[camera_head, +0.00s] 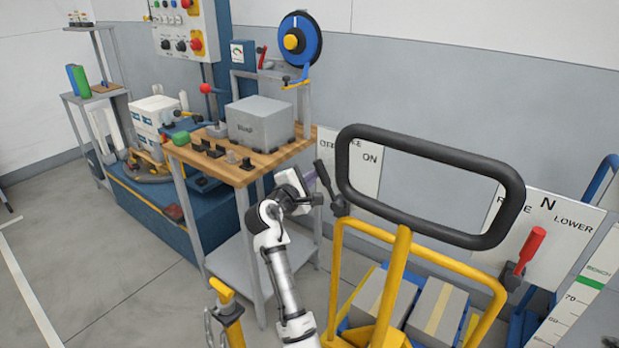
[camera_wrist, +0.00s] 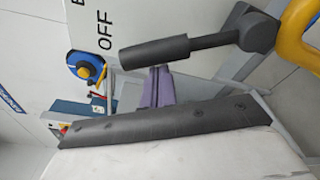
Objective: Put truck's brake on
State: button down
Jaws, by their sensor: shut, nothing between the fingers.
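The truck (camera_head: 397,270) is yellow with a black loop handle (camera_head: 430,165). Its brake lever (camera_head: 325,182) has a dark grip and tilts up and left from its pivot, toward the OFF side of a white sign (camera_head: 365,160) marked OFF and ON. Part of the sign's lettering is hidden. My gripper (camera_head: 311,179) is just left of the lever. In the wrist view, its purple fingers (camera_wrist: 158,88) are together and empty, close beside the lever's grip (camera_wrist: 153,50). I cannot tell whether they touch it.
A red-handled lever (camera_head: 530,247) stands at the right by a sign (camera_head: 580,222) marked LOWER. A workbench (camera_head: 250,170) with a grey box (camera_head: 260,122) stands left of the truck. Grey boxes (camera_head: 437,310) lie on the truck. A yellow post (camera_head: 230,318) stands at the front. Floor at left is clear.

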aim_at(324, 175)
jog(key=shift+s+d+r+m, duration=0.15)
jog(key=shift+r+m, duration=0.05)
jog(key=shift+m, duration=0.2)
jog(key=shift+d+r, duration=0.1)
jog(key=d+m, duration=0.1)
jog(key=s+d+r+m+b, duration=0.1)
jog(key=m, duration=0.1)
jog(key=s+m, duration=0.1)
jog(key=shift+s+d+r+t, duration=0.1)
jog(key=shift+d+r+t, duration=0.2)
jog(key=shift+d+t, duration=0.1)
jog(key=s+d+m+b, duration=0.3)
jog(key=d+m+b, duration=0.1)
jog(key=m, duration=0.3)
jog(key=shift+s+d+m+t+h+b, duration=0.3)
jog(key=shift+s+d+h+b, duration=0.1)
jog(key=shift+d, duration=0.15)
jog(key=shift+r, duration=0.1)
